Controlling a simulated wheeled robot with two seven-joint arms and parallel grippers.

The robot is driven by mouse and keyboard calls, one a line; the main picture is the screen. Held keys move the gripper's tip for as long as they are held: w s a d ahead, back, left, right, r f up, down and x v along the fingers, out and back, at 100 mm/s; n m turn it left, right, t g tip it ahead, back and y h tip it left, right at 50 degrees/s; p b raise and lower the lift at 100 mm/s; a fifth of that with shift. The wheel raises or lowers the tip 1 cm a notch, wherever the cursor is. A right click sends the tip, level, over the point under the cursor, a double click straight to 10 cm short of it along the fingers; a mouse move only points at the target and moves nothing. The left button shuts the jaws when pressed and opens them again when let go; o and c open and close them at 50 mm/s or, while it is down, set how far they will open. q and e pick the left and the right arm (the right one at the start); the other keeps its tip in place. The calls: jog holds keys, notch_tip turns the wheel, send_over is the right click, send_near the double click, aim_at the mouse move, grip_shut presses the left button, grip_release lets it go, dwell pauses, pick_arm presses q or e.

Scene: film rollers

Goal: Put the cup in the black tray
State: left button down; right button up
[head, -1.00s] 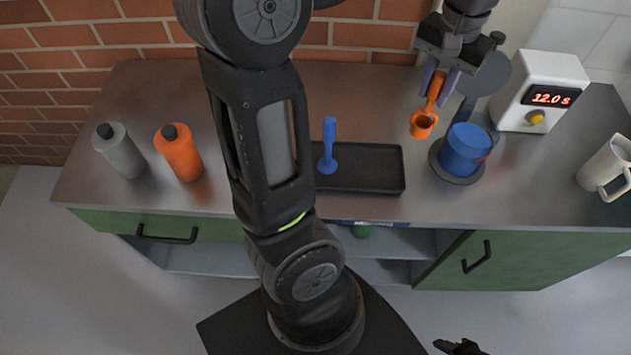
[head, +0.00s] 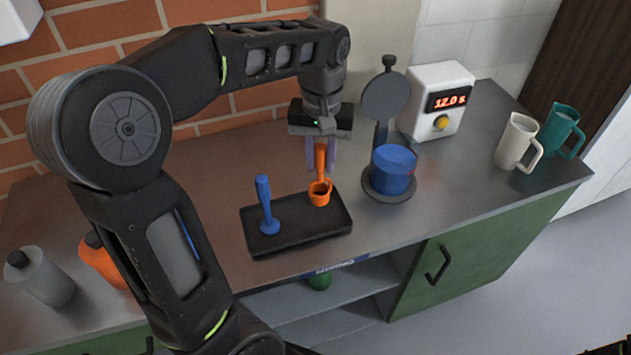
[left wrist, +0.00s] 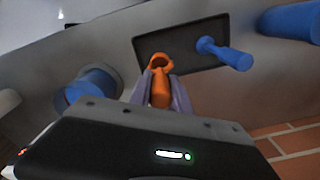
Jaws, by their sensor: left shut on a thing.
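The orange cup (head: 319,195), a small cup on a long handle, is held by its handle in my left gripper (head: 322,165). It appears over the back right part of the black tray (head: 300,240); I cannot tell whether it touches the tray floor. A blue long-handled tool (head: 266,210) is in the tray's left part. In the left wrist view the cup (left wrist: 160,62) is between the fingers, with the tray (left wrist: 185,30) behind it. Only a dark sliver at the head view's bottom right edge may be my right gripper.
A blue container (head: 393,172) on a round dark base stands right of the tray. Behind it are a dark disc on a post (head: 386,95) and a white timer (head: 437,100). Two mugs, white (head: 515,142) and teal (head: 560,132), stand far right. Grey and orange bottles (head: 40,277) stand left.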

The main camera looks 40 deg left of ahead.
aim_at(320, 179)
pick_arm(q)
jog(key=shift+f, duration=0.6)
notch_tip(320, 179, down, 4)
jog(key=shift+r, duration=0.15)
jog(key=c, duration=1.2)
grip_release()
